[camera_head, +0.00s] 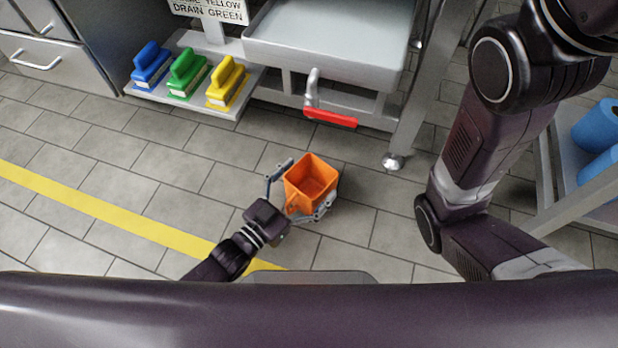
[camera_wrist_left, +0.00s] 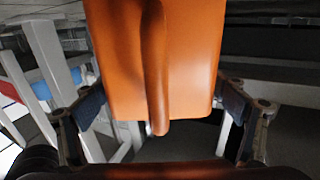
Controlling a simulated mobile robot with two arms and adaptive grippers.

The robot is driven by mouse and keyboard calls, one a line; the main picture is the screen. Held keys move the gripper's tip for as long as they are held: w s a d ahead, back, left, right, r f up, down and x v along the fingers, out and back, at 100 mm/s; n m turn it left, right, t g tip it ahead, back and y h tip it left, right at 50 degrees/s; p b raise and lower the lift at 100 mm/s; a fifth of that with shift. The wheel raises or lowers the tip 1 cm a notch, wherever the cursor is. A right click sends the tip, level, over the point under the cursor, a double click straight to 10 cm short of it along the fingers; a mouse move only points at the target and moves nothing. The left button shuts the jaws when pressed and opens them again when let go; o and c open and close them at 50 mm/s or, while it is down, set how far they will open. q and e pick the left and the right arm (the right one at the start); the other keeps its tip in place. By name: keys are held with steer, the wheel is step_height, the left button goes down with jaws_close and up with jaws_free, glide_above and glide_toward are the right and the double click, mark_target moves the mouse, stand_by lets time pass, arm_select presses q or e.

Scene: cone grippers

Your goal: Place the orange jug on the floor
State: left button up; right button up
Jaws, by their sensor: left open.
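The orange jug (camera_head: 312,176) is upright with its open top facing up, over the tiled floor (camera_head: 365,230) in front of the sink. It looks empty. Its base is hidden in the head view, so I cannot clearly tell whether it touches the floor. My left gripper (camera_head: 303,190) is open, with one finger on each side of the jug. In the left wrist view the jug (camera_wrist_left: 195,60) fills the middle, its handle (camera_wrist_left: 155,70) towards the camera, between the spread fingers. My right gripper is outside the views.
A steel sink (camera_head: 325,50) with a red-handled valve (camera_head: 330,117) stands behind the jug. Blue, green (camera_head: 187,75) and yellow brushes sit on a low shelf at left. A rack with blue rolls (camera_head: 597,128) is at right. A yellow line (camera_head: 100,208) crosses the open floor.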

arm_select(q)
steer(key=shift+r, duration=0.15)
steer(key=p, duration=0.6)
glide_toward(291, 198)
steer(key=x, duration=0.4)
steer(key=shift+w+d, duration=0.1)
steer(key=shift+w, duration=0.05)
